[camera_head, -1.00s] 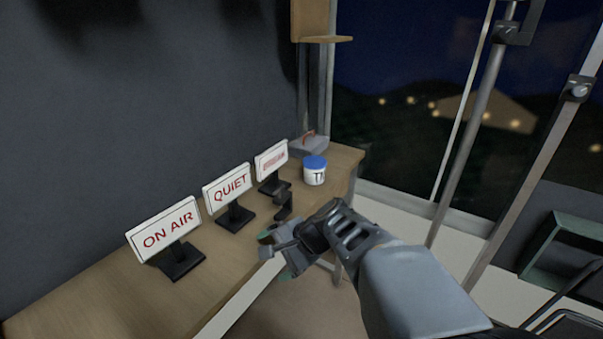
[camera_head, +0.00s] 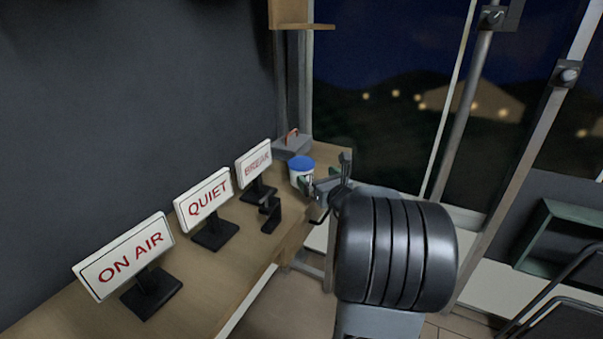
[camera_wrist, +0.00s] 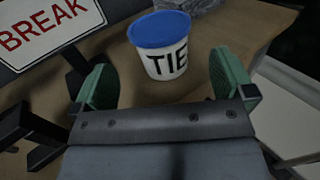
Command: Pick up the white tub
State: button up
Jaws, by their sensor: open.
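The white tub (camera_head: 300,174) has a blue lid and stands upright on the wooden desk near its far right end. In the wrist view the tub (camera_wrist: 166,64) shows black letters reading "TIE" on its side. My gripper (camera_head: 328,174) is just to the right of the tub in the head view. In the wrist view my gripper (camera_wrist: 168,85) is open, with its two green finger pads apart. The tub lies ahead of the pads, roughly centred between them, and does not appear to be held. In the head view my gripper partly covers the tub's lower right side.
Signs reading ON AIR (camera_head: 125,257), QUIET (camera_head: 204,200) and BREAK (camera_head: 254,164) stand along the desk (camera_head: 225,262). A small black stand (camera_head: 270,214) is near the BREAK sign. A grey box (camera_head: 292,146) with a reddish handle sits behind the tub.

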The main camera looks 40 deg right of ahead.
aim_at(303, 162)
jog(key=shift+w+d+f+p, duration=0.1)
jog(key=shift+w+d+p, duration=0.1)
jog(key=shift+w, duration=2)
jog(key=shift+w+d+p, duration=0.2)
jog(key=shift+w, duration=1.95)
jog(key=shift+c, duration=0.5)
jog(key=c, duration=0.8)
